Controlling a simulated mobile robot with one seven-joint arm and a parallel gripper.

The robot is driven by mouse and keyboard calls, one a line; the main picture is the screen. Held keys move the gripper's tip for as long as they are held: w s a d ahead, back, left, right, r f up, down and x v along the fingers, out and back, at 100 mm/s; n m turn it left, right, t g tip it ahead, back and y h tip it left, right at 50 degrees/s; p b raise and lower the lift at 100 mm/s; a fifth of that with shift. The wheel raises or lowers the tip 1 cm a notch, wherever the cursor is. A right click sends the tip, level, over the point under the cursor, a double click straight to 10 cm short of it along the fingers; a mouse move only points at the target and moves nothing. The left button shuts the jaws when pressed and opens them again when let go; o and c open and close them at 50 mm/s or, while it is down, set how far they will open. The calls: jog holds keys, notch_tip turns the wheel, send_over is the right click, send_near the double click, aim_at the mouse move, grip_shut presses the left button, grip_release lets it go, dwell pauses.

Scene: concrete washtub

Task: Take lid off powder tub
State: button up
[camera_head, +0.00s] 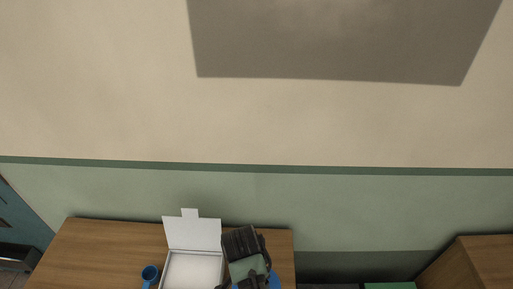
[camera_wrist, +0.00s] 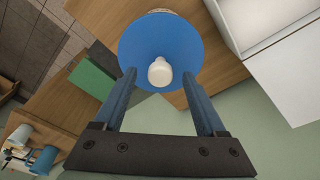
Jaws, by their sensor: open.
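A round blue lid (camera_wrist: 140,50) with a white knob (camera_wrist: 160,73) at its middle shows at the top of the wrist view. A small tan edge, perhaps the tub's, shows beyond the lid; the rest of the tub is hidden. My gripper (camera_wrist: 159,76) is open, with its two blue-grey fingers over the lid on either side of the knob. I see no clear contact with the knob. In the head view, a sliver of the blue lid (camera_head: 275,282) shows beside my arm, which hides most of it.
An open white box (camera_head: 193,268) stands close left of the lid on the wooden table (camera_head: 90,255), its flap raised. A blue mug (camera_head: 149,273) is left of the box. A green block (camera_wrist: 92,78) and several small items (camera_wrist: 40,150) appear left in the wrist view.

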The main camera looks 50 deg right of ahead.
jog(key=shift+d+f, duration=0.2)
jog(key=shift+f, duration=0.95)
grip_shut()
